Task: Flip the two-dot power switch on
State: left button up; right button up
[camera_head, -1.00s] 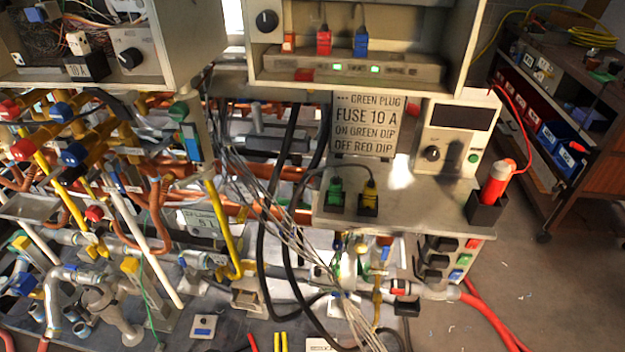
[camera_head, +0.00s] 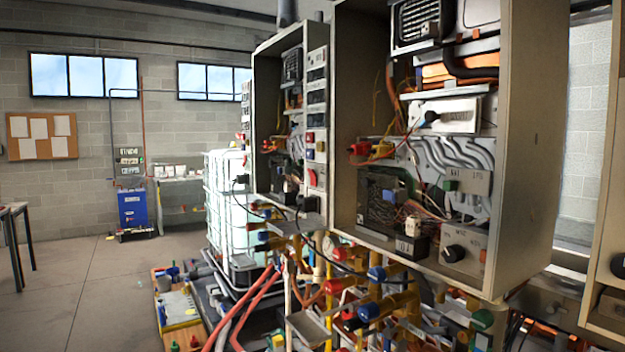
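No switch with a readable two-dot mark shows in this view. The near heater cabinet (camera_head: 518,150) stands open at the right, with a black knob (camera_head: 453,254) on a grey plate low inside it and another dark knob (camera_head: 431,117) higher up. A second open heater cabinet (camera_head: 262,130) stands behind it to the left. A narrow upright panel (camera_head: 317,60) with dark modules and red and blue parts runs along that cabinet's right side; its marks are too small to read. Neither of my grippers is in view.
Pipes with red and blue valve handles (camera_head: 375,308) crowd below the cabinets. A caged white tank (camera_head: 226,200) stands behind. A pallet (camera_head: 178,312) with small parts lies on the floor. The concrete floor (camera_head: 80,290) at left is largely open, with a table (camera_head: 14,212) at the edge.

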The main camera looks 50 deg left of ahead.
aim_at(314, 177)
jog(key=u, duration=1.6)
jog(key=i+j+z, duration=0.2)
jog(key=k, duration=0.05)
